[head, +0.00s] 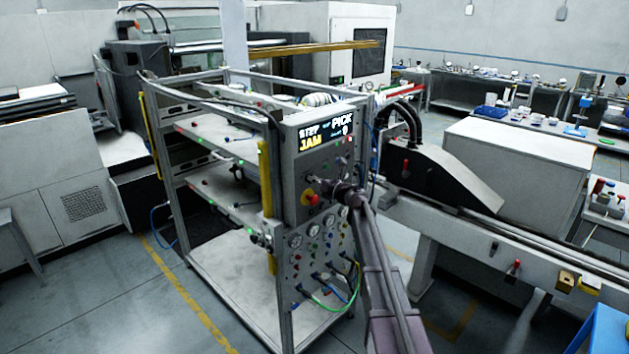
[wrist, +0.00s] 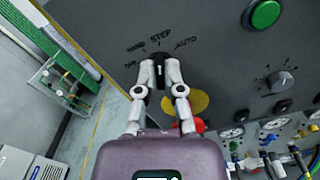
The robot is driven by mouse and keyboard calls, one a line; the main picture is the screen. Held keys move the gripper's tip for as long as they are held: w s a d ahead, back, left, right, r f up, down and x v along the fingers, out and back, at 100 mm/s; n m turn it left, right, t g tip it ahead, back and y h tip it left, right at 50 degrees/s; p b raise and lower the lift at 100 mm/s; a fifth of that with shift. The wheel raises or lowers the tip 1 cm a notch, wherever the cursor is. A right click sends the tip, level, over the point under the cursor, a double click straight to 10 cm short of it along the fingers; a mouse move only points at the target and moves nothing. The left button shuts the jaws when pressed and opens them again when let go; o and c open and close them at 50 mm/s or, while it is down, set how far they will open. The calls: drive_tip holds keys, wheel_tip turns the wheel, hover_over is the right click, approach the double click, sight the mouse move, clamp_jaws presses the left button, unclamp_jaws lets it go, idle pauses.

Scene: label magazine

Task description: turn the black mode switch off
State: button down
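The black mode switch (wrist: 159,72) is on the grey panel (wrist: 225,65) in the wrist view, with printed labels around it. STEP stands above it, AUTO to the right, and smaller words to the left, of which the lowest is hard to read. Its upper end points up toward STEP. My gripper (wrist: 159,70) has one fingertip on each side of the switch, closed against it. In the head view my gripper (head: 324,186) is at the panel front, and it hides the switch. The display (head: 325,133) reads STEP, JAM and PICK.
A red emergency stop (head: 311,198) on a yellow disc sits just below the switch, partly behind my gripper in the wrist view. A green button (wrist: 265,14) and a grey rotary knob (wrist: 281,82) are to the right. Gauges and cables fill the lower panel.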

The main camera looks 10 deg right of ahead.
drive_tip(key=shift+n, duration=0.3)
drive_tip(key=n, duration=0.4)
drive_tip(key=shift+a, duration=0.1)
drive_tip(key=n, duration=0.4)
drive_tip(key=shift+n, duration=0.4)
drive_tip(key=n, duration=0.4)
drive_tip(key=shift+s+a+n, duration=0.1)
drive_tip(key=shift+a+n, duration=0.05)
drive_tip(key=shift+n, duration=0.15)
drive_tip(key=shift+f+n, duration=0.1)
drive_tip(key=shift+n, duration=1.8)
drive_tip(key=c, duration=0.8)
unclamp_jaws()
drive_tip(key=shift+o, duration=0.2)
